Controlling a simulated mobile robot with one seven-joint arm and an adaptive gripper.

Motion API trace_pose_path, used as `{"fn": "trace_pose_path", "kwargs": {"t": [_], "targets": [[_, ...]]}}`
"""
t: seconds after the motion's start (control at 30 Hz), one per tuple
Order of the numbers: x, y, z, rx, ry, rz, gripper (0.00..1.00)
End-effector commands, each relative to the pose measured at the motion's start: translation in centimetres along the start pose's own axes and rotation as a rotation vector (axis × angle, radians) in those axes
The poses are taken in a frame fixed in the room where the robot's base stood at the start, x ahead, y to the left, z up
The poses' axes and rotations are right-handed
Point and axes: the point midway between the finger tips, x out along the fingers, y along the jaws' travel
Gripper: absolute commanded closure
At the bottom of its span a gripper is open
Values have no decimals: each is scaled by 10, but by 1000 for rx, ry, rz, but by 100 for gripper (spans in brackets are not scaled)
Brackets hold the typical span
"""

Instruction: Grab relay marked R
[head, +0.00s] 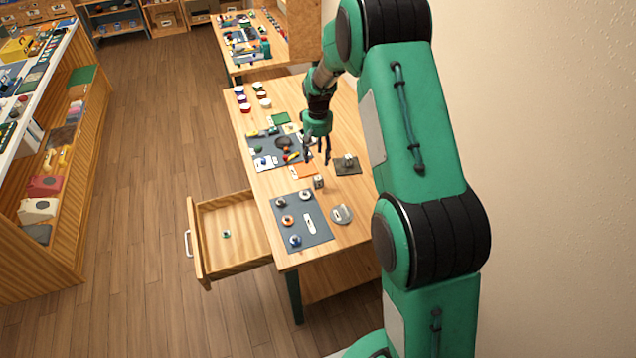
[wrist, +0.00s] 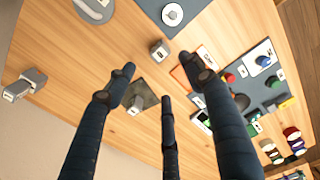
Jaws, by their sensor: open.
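My gripper (head: 318,154) hangs over the wooden table with its dark fingers spread and nothing between them. The fingers (wrist: 164,80) also show open in the wrist view. No letter R is readable, so I cannot tell which part is the relay. A small grey block with a dark marking (head: 319,182) sits on bare wood in front of the gripper; it also shows in the wrist view (wrist: 158,50). A pale part (head: 348,159) sits on a dark square mat, right of the fingers. In the wrist view, grey box-shaped parts (wrist: 22,86) lie at the left.
An orange-edged card (head: 304,172) and a crowded blue-grey mat (head: 262,146) lie near the gripper. Another mat (head: 318,236) with knobs and a round grey disc (head: 342,214) are at the near end. A drawer (head: 240,262) stands open at the left. My arm hides the table's right side.

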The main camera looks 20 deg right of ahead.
Motion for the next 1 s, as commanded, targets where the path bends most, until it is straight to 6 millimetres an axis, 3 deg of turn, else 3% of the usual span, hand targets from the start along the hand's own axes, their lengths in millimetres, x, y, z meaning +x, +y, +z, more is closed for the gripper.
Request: {"fn": "trace_pose_path", "kwargs": {"t": [0.47, 1.0], "targets": [[6, 0, 0, 0, -2, 0, 47], [75, 0, 0, 0, -3, 0, 47]]}}
